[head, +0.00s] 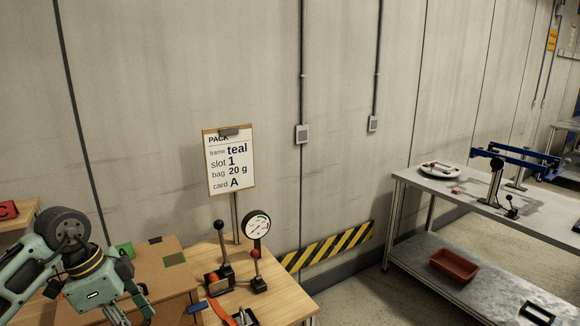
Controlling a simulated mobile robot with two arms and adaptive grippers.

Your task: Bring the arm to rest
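My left arm comes in from the lower left, with teal links and a dark joint. My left gripper (130,309) points down over the front left of the wooden bench, near its brown board. Its two fingers look spread apart, with nothing seen between them; the tips are close to the picture's lower edge. My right arm and gripper are not in view.
On the wooden bench (285,297) stand a black-knobbed lever (222,240), a dial gauge (257,226) and a sign (229,162) on a post. A grey table (440,190) at right holds a white plate (439,171) and a blue-armed device (515,158). A red bin (454,266) sits on its lower shelf.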

